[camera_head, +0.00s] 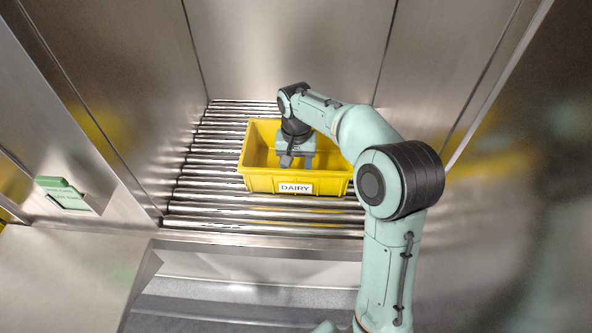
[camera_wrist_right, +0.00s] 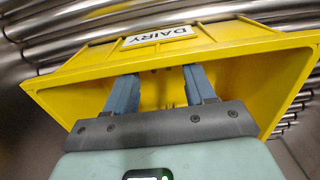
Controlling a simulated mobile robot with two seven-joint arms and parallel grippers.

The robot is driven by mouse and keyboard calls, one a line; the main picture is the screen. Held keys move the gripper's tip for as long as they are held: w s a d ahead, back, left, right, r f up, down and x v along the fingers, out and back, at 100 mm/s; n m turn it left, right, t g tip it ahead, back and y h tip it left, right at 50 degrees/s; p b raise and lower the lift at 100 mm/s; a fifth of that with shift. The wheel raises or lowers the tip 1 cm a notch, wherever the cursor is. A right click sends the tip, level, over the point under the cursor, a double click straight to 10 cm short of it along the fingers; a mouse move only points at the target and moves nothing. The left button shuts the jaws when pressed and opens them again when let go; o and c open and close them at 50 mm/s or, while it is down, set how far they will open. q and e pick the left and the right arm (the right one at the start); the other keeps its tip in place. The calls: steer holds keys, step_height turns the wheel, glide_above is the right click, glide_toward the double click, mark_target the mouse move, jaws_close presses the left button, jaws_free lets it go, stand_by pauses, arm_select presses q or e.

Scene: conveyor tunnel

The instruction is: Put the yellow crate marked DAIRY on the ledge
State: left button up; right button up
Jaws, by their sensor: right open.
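The yellow crate (camera_head: 260,180) with a white DAIRY label on its front wall stands upright on the rollers inside the metal tunnel. It looks empty apart from my gripper. My right gripper (camera_head: 296,163) is over the crate's open top, pointing down, its fingers apart. In the right wrist view the crate (camera_wrist_right: 85,65) fills much of the picture. The open fingers of the right gripper (camera_wrist_right: 161,85) show against its inside, close to the labelled wall; whether they touch it I cannot tell. My left gripper is out of view. A grey ledge-like surface (camera_head: 220,290) lies below the tunnel's front edge.
The roller conveyor (camera_head: 200,190) runs between shiny metal side walls (camera_head: 120,80) and a back wall (camera_head: 290,50). Bare rollers lie left of the crate and in front of it. A small green fixture (camera_head: 63,192) is at the left. My right arm covers the conveyor's right side.

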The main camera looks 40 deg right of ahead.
steer(key=shift+w+f, duration=0.1)
steer(key=shift+f, duration=1.25)
jaws_close()
steer(key=shift+a, duration=0.1)
